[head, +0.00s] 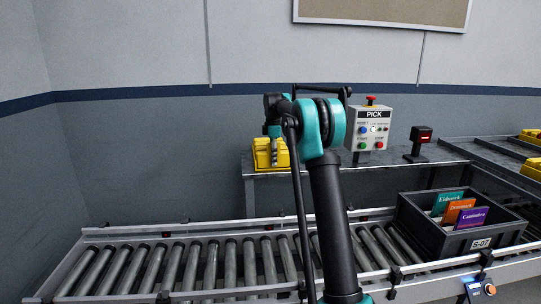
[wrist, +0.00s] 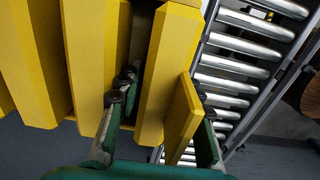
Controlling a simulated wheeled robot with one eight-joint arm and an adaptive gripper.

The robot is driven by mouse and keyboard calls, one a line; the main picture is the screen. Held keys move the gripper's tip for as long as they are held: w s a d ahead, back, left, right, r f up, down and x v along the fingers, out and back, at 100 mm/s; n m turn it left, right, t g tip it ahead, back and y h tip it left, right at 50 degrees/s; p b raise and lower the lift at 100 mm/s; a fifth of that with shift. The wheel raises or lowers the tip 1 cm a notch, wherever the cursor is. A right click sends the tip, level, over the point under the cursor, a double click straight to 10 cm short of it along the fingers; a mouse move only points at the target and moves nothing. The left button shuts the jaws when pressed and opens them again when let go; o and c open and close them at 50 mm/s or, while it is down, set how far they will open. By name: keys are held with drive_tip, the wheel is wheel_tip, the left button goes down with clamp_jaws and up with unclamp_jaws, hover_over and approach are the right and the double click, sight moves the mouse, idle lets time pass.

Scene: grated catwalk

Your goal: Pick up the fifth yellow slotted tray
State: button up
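A yellow slotted tray (head: 262,154) stands on the grey bench against the back wall in the head view, partly hidden by my arm. In the wrist view yellow slotted parts fill the left and middle, with a thick yellow block (wrist: 168,75) and a short yellow plate (wrist: 184,118) between my fingers. My gripper (wrist: 163,84) has its fingers apart, one on each side of these parts. A dark gap shows between the left finger and the block. The right finger is close beside the plate; I cannot tell if it touches. Which tray is the fifth is not readable.
A roller conveyor (head: 185,265) runs along the front. A dark crate (head: 470,240) with coloured cards sits on its right part. A PICK button box (head: 369,129) and a dark red-lit device (head: 420,136) stand on the bench. More yellow trays (head: 531,168) lie at far right.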

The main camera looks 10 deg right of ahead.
clamp_jaws()
drive_tip(key=shift+r, duration=0.1)
